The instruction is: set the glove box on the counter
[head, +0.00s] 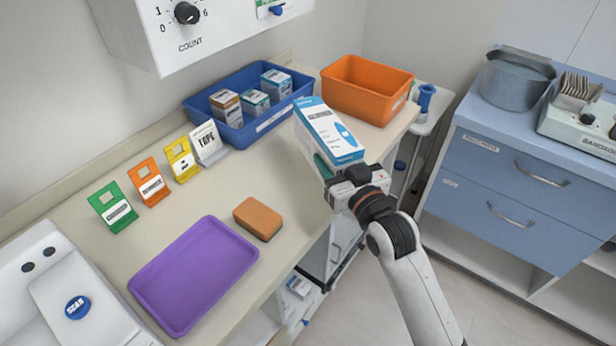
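The glove box (326,135), white and blue with a printed label, is near the centre of the head view. It is tilted and appears above the right-hand edge of the counter (187,202). My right gripper (342,170) comes from the lower right and is shut on the near end of the box. Its fingers are partly hidden by the box. A teal patch shows at the box's lower left side. My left gripper is not in view.
A blue bin (190,108) with small boxes and an orange bin (352,98) stand at the back. A purple tray (193,276), a brown sponge (258,218) and several coloured label stands, including a green one (113,207), occupy the counter. Bare counter lies between sponge and blue bin.

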